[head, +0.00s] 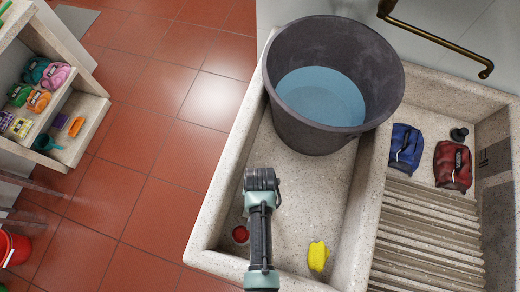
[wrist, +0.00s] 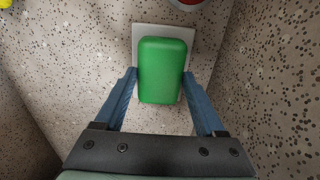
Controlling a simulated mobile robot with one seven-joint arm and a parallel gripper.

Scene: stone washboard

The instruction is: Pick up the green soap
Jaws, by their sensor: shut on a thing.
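The green soap (wrist: 163,88) is a rounded green block in the wrist view. It lies between the two blue fingers of my gripper (wrist: 159,73), which is shut on its sides. A pale square patch (wrist: 143,32) shows behind the soap; I cannot tell whether the soap touches it. In the head view my gripper (head: 262,182) is over the left basin of the stone washboard (head: 225,182), and the soap is hidden beneath it.
A dark bucket of water (head: 310,137) stands at the back of the basin. A red round item (head: 240,234) and a yellow item (head: 318,256) lie near my arm. Blue (head: 405,148) and red (head: 453,165) bundles sit at right. Shelves (head: 88,112) stand left.

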